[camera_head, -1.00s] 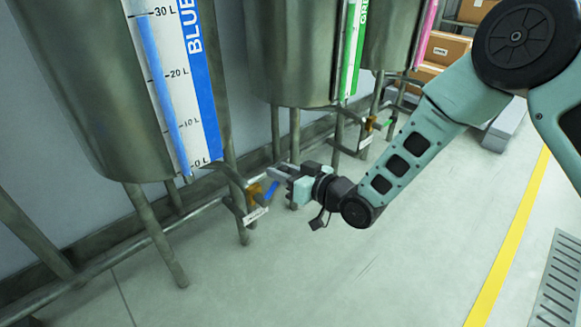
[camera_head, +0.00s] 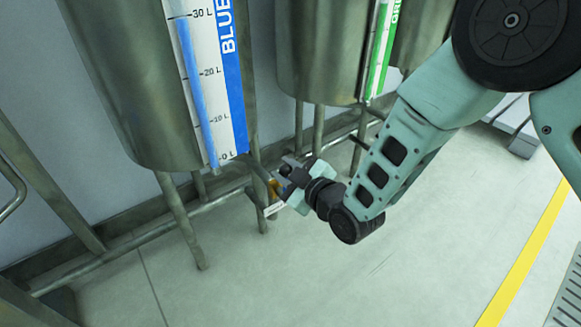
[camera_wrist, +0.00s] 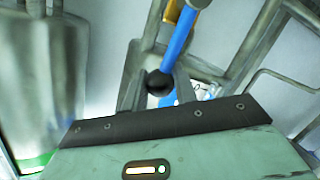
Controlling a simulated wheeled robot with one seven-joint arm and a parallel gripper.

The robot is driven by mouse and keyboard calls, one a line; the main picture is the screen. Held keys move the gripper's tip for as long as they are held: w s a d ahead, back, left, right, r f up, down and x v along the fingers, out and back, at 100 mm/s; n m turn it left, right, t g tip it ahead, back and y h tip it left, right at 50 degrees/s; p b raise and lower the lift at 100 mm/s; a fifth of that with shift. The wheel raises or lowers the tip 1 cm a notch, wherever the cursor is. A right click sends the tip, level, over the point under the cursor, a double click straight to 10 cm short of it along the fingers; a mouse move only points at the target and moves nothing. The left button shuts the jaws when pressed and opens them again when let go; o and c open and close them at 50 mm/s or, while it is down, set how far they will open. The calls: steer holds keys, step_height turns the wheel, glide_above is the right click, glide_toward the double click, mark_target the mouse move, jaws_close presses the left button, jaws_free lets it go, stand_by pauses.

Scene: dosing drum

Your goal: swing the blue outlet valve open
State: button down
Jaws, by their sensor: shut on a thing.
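The blue outlet valve lever (camera_wrist: 178,38) shows in the wrist view, running down from a brass-orange valve body (camera_wrist: 173,12) to a black ball knob (camera_wrist: 159,83). My gripper (camera_wrist: 157,88) is shut on the knob end, with one finger on each side. In the head view my gripper (camera_head: 287,170) is at the brass valve body (camera_head: 273,187) below the blue-marked tank (camera_head: 135,85). The lever is mostly hidden there by the gripper.
Pipes and tank legs (camera_head: 180,215) run close behind and left of the gripper. The floor (camera_head: 330,280) in front is clear.

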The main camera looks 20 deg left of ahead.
steer(key=shift+s+a+f, duration=0.1)
steer(key=shift+s, duration=0.15)
stand_by(0.3)
steer(key=c, duration=1.1)
jaws_free()
steer(key=shift+s, duration=0.1)
steer(key=p+v, duration=0.5)
steer(key=v, duration=1.2)
